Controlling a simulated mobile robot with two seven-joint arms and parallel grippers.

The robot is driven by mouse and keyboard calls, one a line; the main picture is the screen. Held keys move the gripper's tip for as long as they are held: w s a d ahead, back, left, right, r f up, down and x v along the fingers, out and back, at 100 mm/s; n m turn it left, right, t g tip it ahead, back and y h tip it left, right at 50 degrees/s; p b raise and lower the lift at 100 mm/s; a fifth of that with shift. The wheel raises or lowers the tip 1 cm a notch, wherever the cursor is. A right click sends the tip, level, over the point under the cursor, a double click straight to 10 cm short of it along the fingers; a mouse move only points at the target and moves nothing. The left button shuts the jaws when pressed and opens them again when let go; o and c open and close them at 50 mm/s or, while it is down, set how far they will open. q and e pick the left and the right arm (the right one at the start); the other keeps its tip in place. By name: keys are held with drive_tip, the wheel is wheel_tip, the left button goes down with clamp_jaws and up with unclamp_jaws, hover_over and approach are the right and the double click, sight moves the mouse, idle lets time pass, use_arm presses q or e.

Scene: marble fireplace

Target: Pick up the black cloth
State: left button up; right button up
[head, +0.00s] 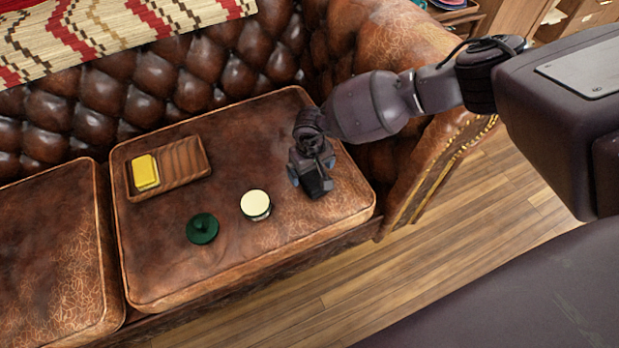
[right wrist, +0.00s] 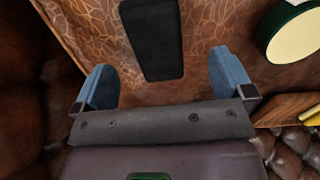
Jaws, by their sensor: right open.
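The black cloth (right wrist: 152,40) is a flat dark rectangle lying on the brown leather seat cushion (head: 160,265). In the right wrist view it lies ahead of my right gripper (right wrist: 160,66), in line with the space between the two blue fingers. In the head view the cloth (head: 318,186) shows just in front of my right gripper (head: 312,170), near the right end of the cushion, and is partly hidden by it. The gripper is open, pointing down, with nothing held. My left gripper is not in view.
A round tin with a cream lid (head: 256,204) stands left of the gripper. A wooden tray (head: 185,163) holds a yellow block (head: 145,172). The sofa's armrest (head: 420,150) rises on the right.

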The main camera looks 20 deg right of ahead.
sight(311, 176)
drive_tip(key=f, duration=0.1)
drive_tip(key=f+b, duration=0.1)
drive_tip(key=f, duration=0.1)
drive_tip(key=f+b, duration=0.1)
drive_tip(key=f, duration=0.1)
drive_tip(key=shift+w+d+f, duration=0.15)
drive_tip(key=shift+w+d, duration=0.05)
drive_tip(key=shift+w, duration=0.15)
drive_tip(key=shift+r, duration=0.2)
drive_tip(key=shift+c, duration=0.2)
drive_tip(key=c, duration=1)
